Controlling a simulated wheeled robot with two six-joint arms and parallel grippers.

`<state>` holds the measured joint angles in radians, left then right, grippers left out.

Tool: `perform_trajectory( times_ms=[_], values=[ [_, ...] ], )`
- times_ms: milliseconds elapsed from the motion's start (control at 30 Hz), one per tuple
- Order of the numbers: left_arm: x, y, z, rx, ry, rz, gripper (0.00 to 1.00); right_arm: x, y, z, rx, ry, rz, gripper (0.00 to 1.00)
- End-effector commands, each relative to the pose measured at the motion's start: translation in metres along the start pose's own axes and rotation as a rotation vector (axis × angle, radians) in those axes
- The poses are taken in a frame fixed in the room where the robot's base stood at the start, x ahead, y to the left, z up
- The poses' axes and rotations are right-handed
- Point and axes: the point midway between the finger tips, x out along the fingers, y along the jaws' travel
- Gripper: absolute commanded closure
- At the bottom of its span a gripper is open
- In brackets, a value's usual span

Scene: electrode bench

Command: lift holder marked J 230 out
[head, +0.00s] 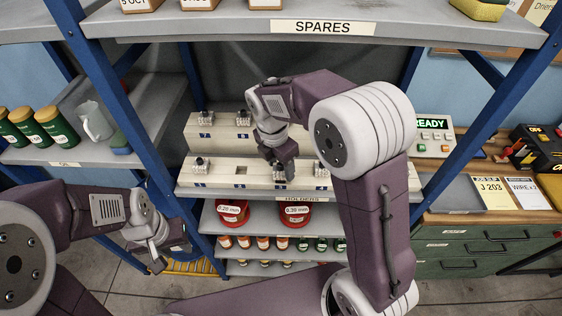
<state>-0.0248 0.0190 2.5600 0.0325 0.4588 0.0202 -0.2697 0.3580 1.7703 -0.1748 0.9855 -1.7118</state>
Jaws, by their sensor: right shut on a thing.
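A pale two-step holder rack (222,171) stands on the middle shelf, labelled HOLDERS. Small dark-and-metal holders sit in it: one at the front left (201,165), one front right (320,169), and two on the back step (205,117).
The SPARES shelf (400,35) crosses above the rack, with blue uprights (120,110) beside it.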

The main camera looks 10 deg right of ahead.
Motion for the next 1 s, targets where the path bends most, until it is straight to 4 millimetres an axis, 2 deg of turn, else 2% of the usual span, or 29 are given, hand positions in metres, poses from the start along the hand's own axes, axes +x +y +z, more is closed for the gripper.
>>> perform_trajectory(
  times_ms=[33,200,300,433,633,1000],
  values=[
    [0.009,0.000,0.001,0.000,0.000,0.000,0.64,0.003,-0.009,-0.009,-0.004,-0.001,0.004,1.00],
    [0.026,-0.001,0.003,0.000,0.000,0.000,0.64,-0.002,-0.046,-0.046,-0.006,-0.001,0.006,1.00],
    [0.032,-0.001,0.003,0.000,0.000,0.000,0.64,-0.006,-0.067,-0.067,-0.006,-0.001,0.005,1.00],
    [0.036,-0.001,0.004,0.000,0.000,0.000,0.64,-0.011,-0.085,-0.085,-0.004,0.000,0.005,1.00],
    [0.038,-0.001,0.004,0.000,0.000,0.000,0.64,-0.014,-0.098,-0.097,0.000,-0.001,0.002,1.00],
    [0.036,-0.001,0.004,0.000,0.000,0.000,0.64,-0.016,-0.099,-0.097,0.000,0.000,0.001,1.00]
  ],
)
